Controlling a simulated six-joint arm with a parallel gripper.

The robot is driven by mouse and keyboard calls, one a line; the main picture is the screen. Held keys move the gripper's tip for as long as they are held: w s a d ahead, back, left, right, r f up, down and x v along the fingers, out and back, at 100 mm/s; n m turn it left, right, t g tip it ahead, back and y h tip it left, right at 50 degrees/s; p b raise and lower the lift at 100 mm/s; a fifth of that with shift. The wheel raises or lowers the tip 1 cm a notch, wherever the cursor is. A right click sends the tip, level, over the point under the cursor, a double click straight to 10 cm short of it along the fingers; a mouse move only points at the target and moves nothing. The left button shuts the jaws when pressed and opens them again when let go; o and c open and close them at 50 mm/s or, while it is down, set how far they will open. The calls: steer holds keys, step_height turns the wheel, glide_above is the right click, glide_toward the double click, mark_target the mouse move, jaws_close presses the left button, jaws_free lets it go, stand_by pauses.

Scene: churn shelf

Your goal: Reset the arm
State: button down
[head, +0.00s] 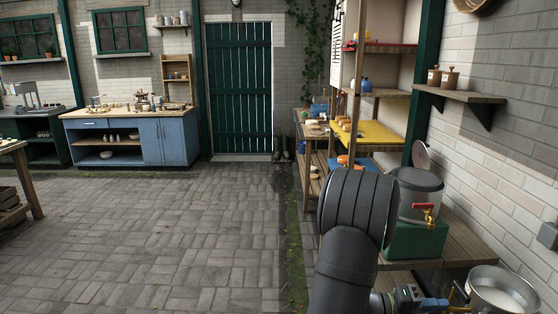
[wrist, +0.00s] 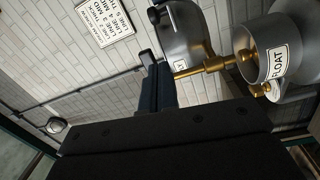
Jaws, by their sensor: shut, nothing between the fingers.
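My arm (head: 352,235) rises from the bottom of the head view, dark grey and bent, with its wrist low at the right. In the wrist view my gripper (wrist: 152,78) shows as dark blue-black fingers close together, shut and empty. Its tips are near a brass tap and rod (wrist: 210,66) on a metal vessel (wrist: 185,35); I cannot tell whether they touch. In the head view the gripper end is small and partly cut off by the bottom edge.
A grey churn with a brass tap (head: 429,217) stands on a green block (head: 415,242), right of my arm. A metal pan (head: 502,290) sits at the lower right. A cup labelled FLOAT (wrist: 273,58) is close by in the wrist view. Paved floor (head: 170,235) is open at left.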

steer(key=s+d, duration=0.2)
steer(key=d, duration=0.4)
steer(key=shift+s+m+g, duration=0.25)
steer(key=shift+m+g, duration=0.15)
steer(key=shift+f, duration=0.1)
